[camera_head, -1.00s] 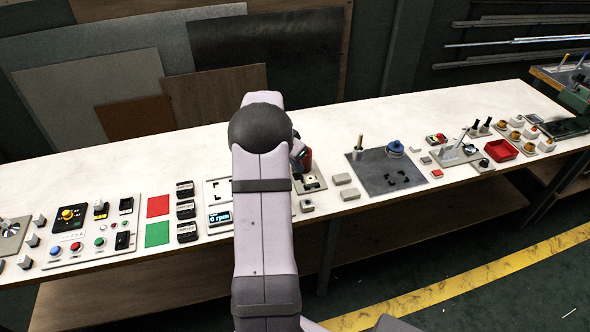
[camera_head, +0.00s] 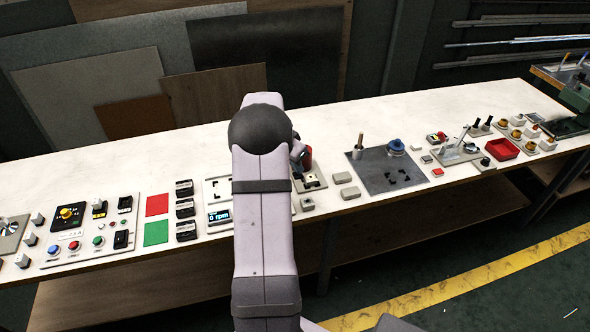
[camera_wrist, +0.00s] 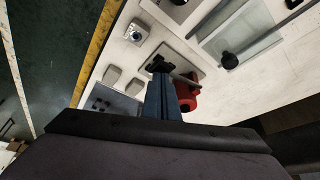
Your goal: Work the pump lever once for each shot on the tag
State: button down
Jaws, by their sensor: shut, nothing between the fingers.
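My gripper (camera_wrist: 159,72) is shut and empty in the wrist view, its slim fingers pointing down at the bench. In the head view my arm hides most of it. A red rounded part (camera_wrist: 187,97), which may belong to the pump, stands right beside the fingers; I cannot tell whether they touch. A thin bar shows near it. The red part also shows just right of my arm in the head view (camera_head: 307,158), behind a small plate with dark marks (camera_head: 312,181). I cannot clearly make out the pump lever or the tag.
The white bench (camera_head: 330,130) is clear along its back. A grey plate (camera_head: 385,172) with a blue knob, a red tray (camera_head: 501,149) and small blocks (camera_head: 342,178) stand to the right. A display reading 0 rpm (camera_head: 219,217) and a button panel (camera_head: 93,235) are left.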

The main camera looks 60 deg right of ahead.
aim_at(297, 175)
jog(key=shift+f+b, duration=1.7)
jog(key=shift+f, duration=0.4)
jog(key=shift+r, duration=0.15)
jog(key=shift+r+p, duration=2.2)
jog(key=shift+r, duration=1.35)
notch_tip(297, 175, up, 4)
jog(key=p, duration=0.4)
jog(key=shift+r, duration=0.25)
jog(key=shift+f, duration=0.15)
